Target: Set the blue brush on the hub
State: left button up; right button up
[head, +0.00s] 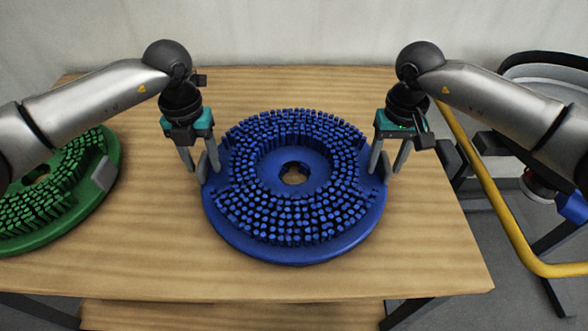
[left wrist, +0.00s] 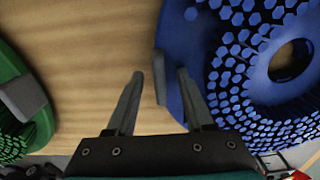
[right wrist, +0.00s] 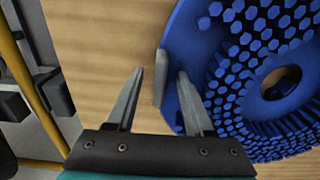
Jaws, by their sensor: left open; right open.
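The blue brush (head: 297,252) is a round disc with blue bristles and a hole in its middle. It lies bristles up on the wooden table. It also shows in the left wrist view (left wrist: 176,60) and the right wrist view (right wrist: 178,45). My left gripper (head: 202,168) is open at its left edge, its fingers on either side of a grey tab (left wrist: 160,77). My right gripper (head: 390,172) is open at its right edge, its fingers on either side of another grey tab (right wrist: 160,77). I cannot tell whether the fingers touch the tabs. The hub is not clearly visible.
A green brush (head: 75,200) lies on the table (head: 160,265) at the left. A yellow bar (head: 500,215) and a dark machine frame (head: 515,160) stand right of the table. The table in front of the blue brush is clear.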

pick_arm(q)
grip_shut()
pick_arm(e)
grip_shut()
pick_arm(q)
jog(key=shift+r, duration=0.15)
pick_arm(e)
jog(key=shift+r, duration=0.15)
dwell(0.7)
